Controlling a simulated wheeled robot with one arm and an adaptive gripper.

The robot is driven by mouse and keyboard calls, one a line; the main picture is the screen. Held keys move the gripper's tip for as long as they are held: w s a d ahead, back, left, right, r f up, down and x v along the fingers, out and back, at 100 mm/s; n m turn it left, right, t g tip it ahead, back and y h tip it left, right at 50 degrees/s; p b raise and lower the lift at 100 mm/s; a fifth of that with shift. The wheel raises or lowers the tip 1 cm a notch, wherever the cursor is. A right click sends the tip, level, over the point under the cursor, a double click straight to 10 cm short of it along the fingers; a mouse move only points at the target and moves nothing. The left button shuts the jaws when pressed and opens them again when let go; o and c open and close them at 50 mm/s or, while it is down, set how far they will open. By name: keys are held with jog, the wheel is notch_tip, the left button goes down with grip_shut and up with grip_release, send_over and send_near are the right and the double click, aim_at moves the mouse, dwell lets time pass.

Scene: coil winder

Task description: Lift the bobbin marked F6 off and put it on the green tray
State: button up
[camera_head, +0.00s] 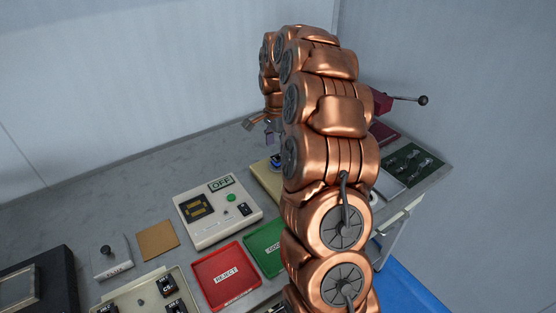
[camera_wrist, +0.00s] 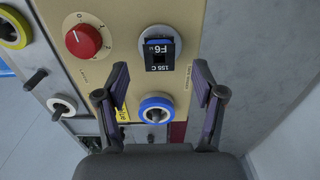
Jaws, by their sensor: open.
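The bobbin marked F6 (camera_wrist: 160,53) shows in the wrist view, on the beige panel of the winder (camera_wrist: 130,24). It has a black label reading "155 C F6" and a blue part behind it. My gripper (camera_wrist: 162,78) is open and empty. Its fingers stand apart on either side below the F6 label, with no contact visible. A blue ring with a metal peg (camera_wrist: 156,109) lies lower, between the fingers. In the head view the green tray (camera_head: 258,250) lies on the bench, partly hidden by my arm. The F6 label cannot be made out there.
The red REJECT tray (camera_head: 226,276) lies beside the green one. A tester box showing OFF (camera_head: 218,211) stands behind them. In the wrist view a red knob (camera_wrist: 83,41), a yellow ring (camera_wrist: 12,27) and a white ring with peg (camera_wrist: 60,106) are at the left.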

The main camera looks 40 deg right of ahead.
aim_at(278, 158)
jog(key=shift+d+f+p, duration=0.2)
jog(key=shift+f+p, duration=0.85)
jog(key=shift+f, duration=1.5)
grip_shut()
jog(key=shift+r+b, duration=0.85)
jog(key=shift+r, duration=0.75)
jog(key=shift+s+r, duration=0.15)
jog(key=shift+r, duration=0.1)
jog(key=s+a+r+b, duration=0.1)
jog(key=s+a+b, duration=0.3)
jog(key=s+a, duration=0.5)
jog(key=s, duration=0.3)
jog(key=shift+s+a+r, duration=0.15)
jog(key=shift+s+r, duration=0.05)
jog(key=shift+s, duration=0.2)
